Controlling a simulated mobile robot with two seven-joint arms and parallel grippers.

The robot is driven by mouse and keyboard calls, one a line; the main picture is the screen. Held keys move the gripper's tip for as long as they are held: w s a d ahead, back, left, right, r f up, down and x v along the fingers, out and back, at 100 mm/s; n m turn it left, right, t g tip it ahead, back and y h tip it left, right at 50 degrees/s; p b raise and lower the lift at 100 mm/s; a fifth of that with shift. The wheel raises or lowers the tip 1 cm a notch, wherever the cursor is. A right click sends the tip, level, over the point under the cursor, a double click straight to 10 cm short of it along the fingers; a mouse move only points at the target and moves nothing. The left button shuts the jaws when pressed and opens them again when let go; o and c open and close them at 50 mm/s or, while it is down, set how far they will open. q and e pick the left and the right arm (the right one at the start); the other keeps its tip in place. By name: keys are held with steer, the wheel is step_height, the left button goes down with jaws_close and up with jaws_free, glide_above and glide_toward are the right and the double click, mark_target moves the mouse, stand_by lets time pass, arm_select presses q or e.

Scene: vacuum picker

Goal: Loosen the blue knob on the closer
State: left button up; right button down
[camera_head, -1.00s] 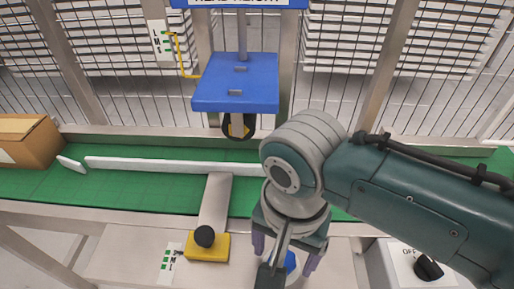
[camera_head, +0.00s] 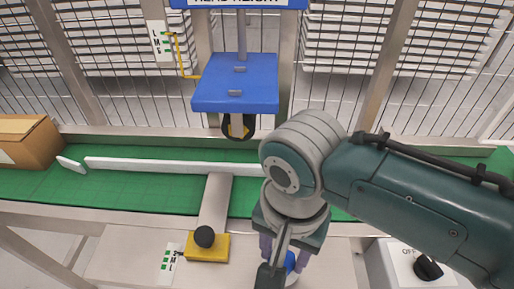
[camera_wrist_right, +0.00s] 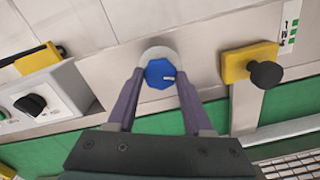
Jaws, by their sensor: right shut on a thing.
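The blue knob (camera_wrist_right: 160,73) sits on a round pale base in the right wrist view, with a white mark on its right side. My right gripper (camera_wrist_right: 158,82) is shut on the blue knob, one purple finger on each side. In the head view my right gripper (camera_head: 279,257) points down at the front ledge. Only a sliver of the blue knob (camera_head: 291,262) shows there, the rest hidden behind the gripper. My left gripper is not in view.
A yellow block with a black ball knob (camera_head: 204,237) stands left of my gripper. A control box with a black switch (camera_head: 428,267) is at right. A blue head plate (camera_head: 236,82) hangs over the green belt (camera_head: 150,197). A cardboard box (camera_head: 28,142) is at far left.

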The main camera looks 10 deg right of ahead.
steer(key=shift+r+n+p, duration=0.15)
steer(key=shift+n+p, duration=0.6)
steer(key=shift+n, duration=0.35)
steer(key=shift+n+p, duration=0.6)
steer(key=shift+n, duration=0.6)
steer(key=n+p, duration=0.1)
steer(key=n, duration=0.2)
steer(key=shift+n, duration=1.3)
steer(key=shift+c, duration=1.5)
jaws_free()
